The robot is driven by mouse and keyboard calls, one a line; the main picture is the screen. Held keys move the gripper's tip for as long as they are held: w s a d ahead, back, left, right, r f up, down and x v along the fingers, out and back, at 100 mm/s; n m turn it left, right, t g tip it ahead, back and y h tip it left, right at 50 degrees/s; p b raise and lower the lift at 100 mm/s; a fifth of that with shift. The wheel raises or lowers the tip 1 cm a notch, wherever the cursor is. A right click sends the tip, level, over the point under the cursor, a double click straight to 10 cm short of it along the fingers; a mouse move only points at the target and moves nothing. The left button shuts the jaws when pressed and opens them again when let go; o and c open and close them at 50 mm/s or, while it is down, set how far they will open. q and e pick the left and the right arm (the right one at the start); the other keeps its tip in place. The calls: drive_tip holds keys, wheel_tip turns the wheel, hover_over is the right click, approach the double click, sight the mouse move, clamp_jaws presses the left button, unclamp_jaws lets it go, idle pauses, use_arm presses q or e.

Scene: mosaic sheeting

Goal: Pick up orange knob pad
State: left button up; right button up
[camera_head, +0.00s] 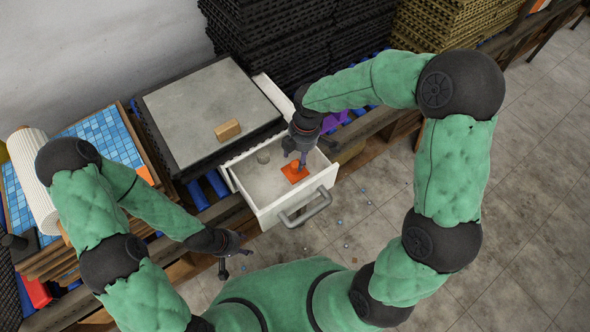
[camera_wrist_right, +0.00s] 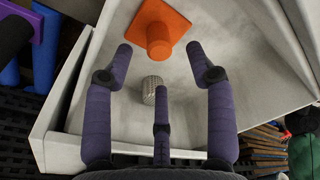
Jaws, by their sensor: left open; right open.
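The orange knob pad (camera_head: 294,172) is a square orange plate with a round knob standing on it. It lies in the open white drawer (camera_head: 262,207). In the right wrist view the knob pad (camera_wrist_right: 158,28) is just beyond my fingertips, which do not touch it. My right gripper (camera_head: 299,160) is open and empty, reaching down into the drawer above the pad; it also shows in the right wrist view (camera_wrist_right: 161,65). My left gripper (camera_head: 233,261) is open and empty, low in front of the bench, left of the drawer.
A small grey textured cylinder (camera_wrist_right: 153,90) stands in the drawer near the pad; in the head view it is the grey piece (camera_head: 263,156). The drawer walls surround both. A tan block (camera_head: 227,130) rests on a grey slab (camera_head: 190,105) behind. Blue mosaic sheets (camera_head: 100,135) lie at the left.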

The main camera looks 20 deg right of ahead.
sight(296, 163)
drive_tip(key=f, duration=0.1)
drive_tip(key=f+b, duration=0.1)
drive_tip(key=f, duration=0.1)
drive_tip(key=f+b, duration=0.1)
drive_tip(key=f, duration=0.1)
drive_tip(key=shift+w+a, duration=0.1)
drive_tip(key=shift+a, duration=0.25)
clamp_jaws()
